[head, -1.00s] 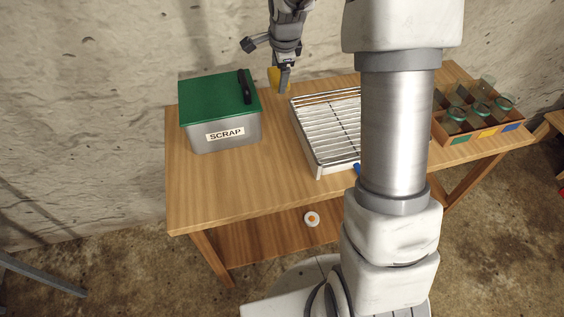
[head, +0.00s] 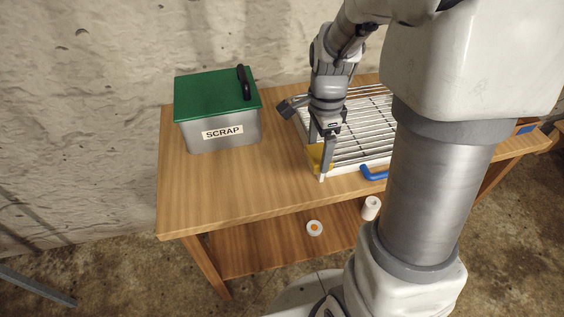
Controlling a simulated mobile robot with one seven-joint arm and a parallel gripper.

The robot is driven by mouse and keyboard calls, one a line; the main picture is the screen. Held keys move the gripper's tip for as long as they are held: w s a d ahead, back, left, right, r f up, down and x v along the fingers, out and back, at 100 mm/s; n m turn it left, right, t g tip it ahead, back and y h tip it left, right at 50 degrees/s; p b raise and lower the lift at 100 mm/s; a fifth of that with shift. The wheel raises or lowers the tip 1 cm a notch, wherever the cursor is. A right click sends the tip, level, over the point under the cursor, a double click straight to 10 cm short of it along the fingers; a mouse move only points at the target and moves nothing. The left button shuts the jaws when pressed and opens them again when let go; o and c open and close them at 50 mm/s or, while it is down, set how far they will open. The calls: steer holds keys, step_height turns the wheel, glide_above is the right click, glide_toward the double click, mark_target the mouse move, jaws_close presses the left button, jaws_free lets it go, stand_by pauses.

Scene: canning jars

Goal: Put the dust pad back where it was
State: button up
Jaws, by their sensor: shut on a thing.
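The dust pad (head: 316,153) is a yellow piece, partly hidden by the fingers. My gripper (head: 320,157) is shut on it, pointing down at the front left corner of the wire rack tray. I cannot tell whether the pad touches the tray or the table top, or hangs just above.
The wire rack tray (head: 352,137) lies on the wooden table (head: 225,190). A blue handle (head: 373,174) is at the tray's front edge. The grey scrap bin (head: 225,135) with green lid stands left. A tape roll (head: 314,228) and white roll (head: 371,208) are below. Front left table is clear.

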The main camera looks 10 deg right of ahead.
steer(key=w+a+f, duration=0.4)
steer(key=w, duration=0.1)
steer(key=w+a+f+b, duration=0.1)
steer(key=w+a+f, duration=0.1)
steer(key=w, duration=0.1)
steer(key=shift+a, duration=0.1)
steer(key=shift+f+b, duration=0.5)
steer(key=shift+f, duration=1.5)
steer(key=shift+f, duration=0.15)
steer(key=o, duration=0.9)
